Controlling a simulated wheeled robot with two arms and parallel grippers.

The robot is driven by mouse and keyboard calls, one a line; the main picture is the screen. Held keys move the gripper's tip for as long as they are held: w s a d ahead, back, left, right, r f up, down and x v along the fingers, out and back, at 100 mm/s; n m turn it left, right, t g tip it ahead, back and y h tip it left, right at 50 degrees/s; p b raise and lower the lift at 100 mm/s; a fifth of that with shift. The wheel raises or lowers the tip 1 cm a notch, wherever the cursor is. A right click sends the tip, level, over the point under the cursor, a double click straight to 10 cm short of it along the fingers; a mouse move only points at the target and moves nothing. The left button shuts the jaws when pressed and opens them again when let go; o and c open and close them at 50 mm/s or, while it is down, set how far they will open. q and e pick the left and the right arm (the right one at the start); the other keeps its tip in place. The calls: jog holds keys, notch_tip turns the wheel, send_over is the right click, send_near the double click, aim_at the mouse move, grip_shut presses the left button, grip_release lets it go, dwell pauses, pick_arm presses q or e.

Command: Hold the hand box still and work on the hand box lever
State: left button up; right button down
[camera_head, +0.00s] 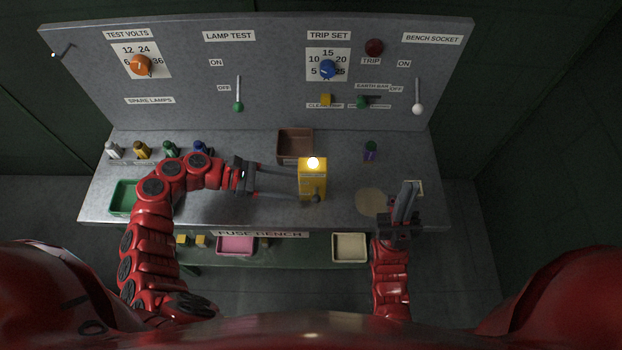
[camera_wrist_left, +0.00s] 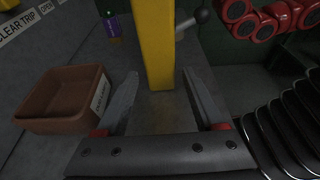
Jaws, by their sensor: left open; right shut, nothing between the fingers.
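The yellow hand box (camera_head: 312,183) stands upright on the bench near its front edge, with a lit lamp (camera_head: 313,162) on top. Its grey lever (camera_head: 314,199) is low on the front; a ball-ended lever (camera_wrist_left: 201,17) also shows beside the yellow box (camera_wrist_left: 156,45) in the left wrist view. My left gripper (camera_head: 292,183) is open, its fingers pointing right at the box. In the left wrist view the box lies between the fingertips, with gaps visible on both sides. My right gripper (camera_head: 406,198) is shut and empty, right of the box above the bench's front edge.
A brown tray (camera_head: 295,159) stands behind the box; it also shows in the left wrist view (camera_wrist_left: 66,124). A round pale disc (camera_head: 370,201) lies between the box and my right gripper. A purple-and-green item (camera_head: 371,151) stands behind. The panel with knobs and switches is at the back.

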aim_at(308, 188)
pick_arm(q)
jog(key=shift+x, duration=2.7)
grip_shut()
